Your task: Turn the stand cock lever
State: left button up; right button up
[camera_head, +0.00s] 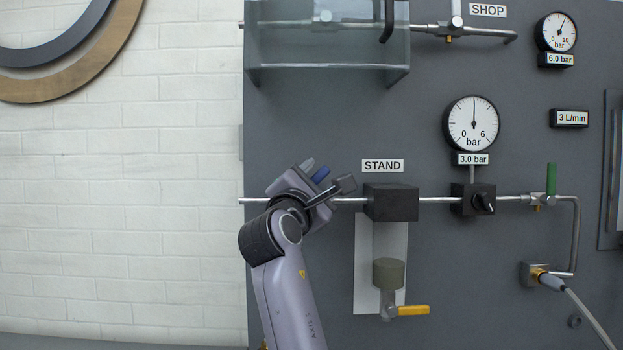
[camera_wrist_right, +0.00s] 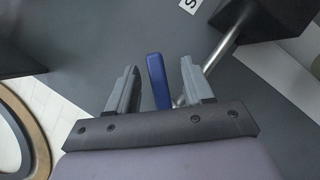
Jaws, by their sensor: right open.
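The stand pipe (camera_head: 348,200) runs level below the STAND label (camera_head: 382,166) and into a black block (camera_head: 391,203). A blue lever (camera_head: 321,174), which I take for the stand cock lever, sticks up by this pipe, left of the block. My right gripper (camera_head: 326,177) is at the lever, with its fingers apart. In the right wrist view the blue lever (camera_wrist_right: 157,82) stands between the two grey fingers, nearer the left one, with a gap showing on each side. The cock body is mostly hidden behind my gripper. My left gripper is not in view.
A clear shelf guard (camera_head: 328,72) juts out above. Right of the block are a 3.0 bar gauge (camera_head: 472,124), a black knob (camera_head: 484,203) and an upright green lever (camera_head: 551,178). A yellow lever (camera_head: 412,310) lies level below. White brick wall (camera_head: 120,200) is at left.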

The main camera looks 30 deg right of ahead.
jog(key=shift+s+a+f, duration=0.2)
jog(key=shift+s+a, duration=0.15)
jog(key=shift+a, duration=0.05)
jog(key=b+v, duration=0.1)
jog(key=v, duration=0.5)
dwell(0.5)
jog(key=shift+a+f, duration=0.1)
jog(key=shift+a, duration=0.05)
